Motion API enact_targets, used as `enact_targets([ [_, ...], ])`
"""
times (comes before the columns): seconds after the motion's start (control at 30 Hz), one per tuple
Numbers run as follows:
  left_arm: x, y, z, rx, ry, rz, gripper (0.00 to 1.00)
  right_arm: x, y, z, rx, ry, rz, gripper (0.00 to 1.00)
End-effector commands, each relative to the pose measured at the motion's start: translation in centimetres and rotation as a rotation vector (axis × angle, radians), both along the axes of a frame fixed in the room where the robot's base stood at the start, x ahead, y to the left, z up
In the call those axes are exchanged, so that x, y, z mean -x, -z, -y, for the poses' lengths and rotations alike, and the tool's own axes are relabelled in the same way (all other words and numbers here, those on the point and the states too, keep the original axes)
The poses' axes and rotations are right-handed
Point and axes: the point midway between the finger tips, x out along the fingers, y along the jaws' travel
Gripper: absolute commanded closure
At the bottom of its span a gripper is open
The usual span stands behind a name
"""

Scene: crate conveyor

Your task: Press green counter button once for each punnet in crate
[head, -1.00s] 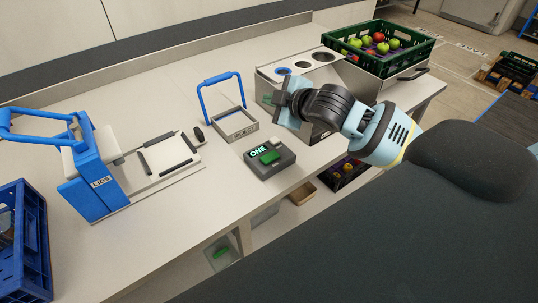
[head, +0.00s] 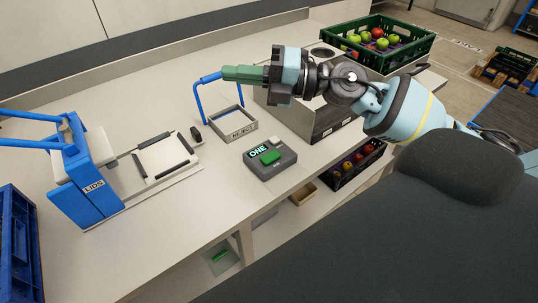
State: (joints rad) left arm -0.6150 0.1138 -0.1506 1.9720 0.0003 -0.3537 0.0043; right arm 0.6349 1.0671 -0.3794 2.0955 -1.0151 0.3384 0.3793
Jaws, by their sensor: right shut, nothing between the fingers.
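The counter (head: 272,160) is a dark grey box on the bench with a green button, a pale smaller button and a lit display reading "ONE". My right gripper (head: 232,74) is shut and empty, its green fingers pointing left in front of the blue handle, higher than the counter and behind it in the picture. A green crate (head: 405,62) at the back right holds red and green round fruit; no separate punnets can be made out. My left gripper is not in view.
A tray marked REJECT (head: 238,128) with a blue handle stands behind the counter. A blue press marked LIDS (head: 92,189) stands at left, beside a blue crate (head: 18,245). A dark crate of fruit (head: 352,170) is below the bench.

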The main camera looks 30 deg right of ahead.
Motion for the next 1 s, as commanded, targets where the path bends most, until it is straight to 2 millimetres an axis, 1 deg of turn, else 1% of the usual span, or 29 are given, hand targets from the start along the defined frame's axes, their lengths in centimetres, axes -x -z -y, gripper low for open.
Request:
enact_targets([
  [0.03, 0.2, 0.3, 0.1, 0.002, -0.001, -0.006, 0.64, 0.2, 1.2, -0.1, 0.076, -0.021, -0.005, 1.00],
  [0.13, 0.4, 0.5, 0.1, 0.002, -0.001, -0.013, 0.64, 0.6, 3.8, 0.0, 0.239, -0.056, -0.025, 1.00],
  [0.23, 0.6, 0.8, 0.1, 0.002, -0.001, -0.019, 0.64, 0.8, 6.5, 0.9, 0.406, -0.067, -0.062, 1.00],
  [0.3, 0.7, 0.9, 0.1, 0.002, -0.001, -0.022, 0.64, 0.8, 8.3, 1.9, 0.521, -0.061, -0.096, 1.00],
  [0.4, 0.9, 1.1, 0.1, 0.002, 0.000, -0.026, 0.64, 0.6, 10.5, 3.7, 0.668, -0.036, -0.144, 1.00],
  [0.5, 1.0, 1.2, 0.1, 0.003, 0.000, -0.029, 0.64, 0.5, 12.0, 5.5, 0.782, -0.002, -0.188, 1.00],
  [0.6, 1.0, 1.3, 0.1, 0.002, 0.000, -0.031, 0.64, 0.3, 12.9, 7.0, 0.859, 0.030, -0.221, 1.00],
  [0.7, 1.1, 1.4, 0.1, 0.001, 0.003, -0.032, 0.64, 0.2, 13.3, 7.9, 0.903, 0.052, -0.241, 1.00],
  [0.8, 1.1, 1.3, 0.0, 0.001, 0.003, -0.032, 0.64, 0.2, 13.5, 8.2, 0.919, 0.060, -0.248, 1.00],
  [1.0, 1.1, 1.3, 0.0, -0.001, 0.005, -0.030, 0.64, 0.2, 13.5, 8.2, 0.919, 0.060, -0.248, 1.00],
])
